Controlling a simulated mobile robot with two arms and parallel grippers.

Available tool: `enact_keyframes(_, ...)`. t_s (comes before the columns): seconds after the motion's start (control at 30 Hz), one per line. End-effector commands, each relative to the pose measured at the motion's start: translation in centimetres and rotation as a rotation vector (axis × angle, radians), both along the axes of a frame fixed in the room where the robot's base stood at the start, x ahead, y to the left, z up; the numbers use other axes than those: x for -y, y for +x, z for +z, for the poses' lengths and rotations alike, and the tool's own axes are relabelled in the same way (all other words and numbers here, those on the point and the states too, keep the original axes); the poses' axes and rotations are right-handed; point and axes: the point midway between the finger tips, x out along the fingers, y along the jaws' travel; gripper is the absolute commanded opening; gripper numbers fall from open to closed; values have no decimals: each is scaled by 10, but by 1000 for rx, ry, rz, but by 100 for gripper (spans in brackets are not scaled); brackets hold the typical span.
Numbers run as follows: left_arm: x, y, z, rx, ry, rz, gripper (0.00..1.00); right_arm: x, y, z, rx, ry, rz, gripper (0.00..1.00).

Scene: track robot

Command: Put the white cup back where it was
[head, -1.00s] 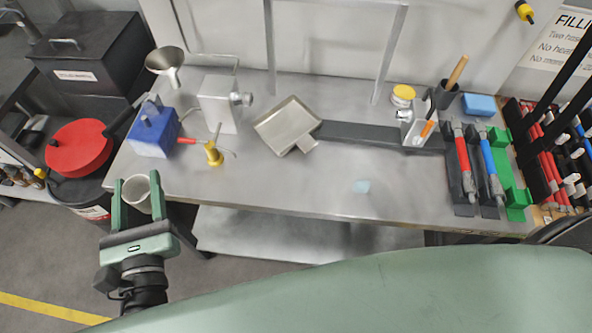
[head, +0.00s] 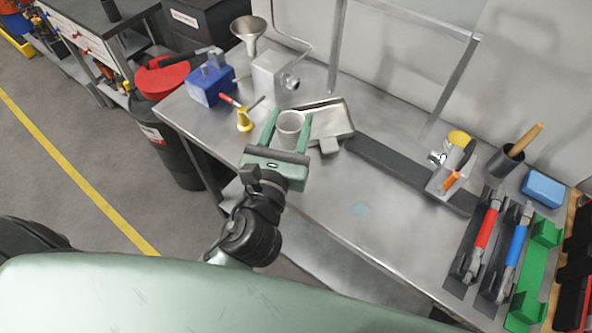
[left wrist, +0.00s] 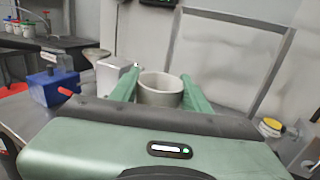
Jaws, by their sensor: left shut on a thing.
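My left gripper (head: 288,132) is shut on the white cup (head: 291,124), with one green finger on each side of it. The cup is upright with its open top showing. In the head view the gripper and cup are over the metal bench (head: 330,195), in front of the metal scoop pan (head: 333,118). I cannot tell whether the cup's base touches the bench. In the left wrist view the cup (left wrist: 160,88) sits between the fingertips (left wrist: 158,85); its lower part is hidden by the gripper body. My right gripper is not in view.
A yellow-topped tool (head: 244,120), a blue box (head: 211,84) and a metal funnel (head: 248,30) stand left of the cup. A dark strip (head: 405,170) runs right toward a tool holder (head: 452,168).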

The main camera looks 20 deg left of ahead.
Motion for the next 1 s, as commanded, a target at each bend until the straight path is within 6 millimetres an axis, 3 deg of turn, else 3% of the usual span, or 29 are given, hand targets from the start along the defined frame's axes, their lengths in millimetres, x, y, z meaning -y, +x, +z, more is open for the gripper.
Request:
enact_keyframes(0.03, 0, 0, -21, -4, 1, 2, 8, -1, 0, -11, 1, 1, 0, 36)
enact_keyframes(0.1, 0, -1, -40, -6, 1, 1, 8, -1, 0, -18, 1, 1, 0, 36)
enact_keyframes(0.3, 0, 0, -85, -2, 0, 1, 8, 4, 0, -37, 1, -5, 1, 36)
enact_keyframes(0.53, 0, 0, -104, 1, 0, 0, 8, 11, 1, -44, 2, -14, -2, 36)
enact_keyframes(0.8, 0, 0, -142, 0, 0, 0, 8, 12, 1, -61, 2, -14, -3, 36)
enact_keyframes(1.0, 0, 0, -142, 1, -1, 0, 8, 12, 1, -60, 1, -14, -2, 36)
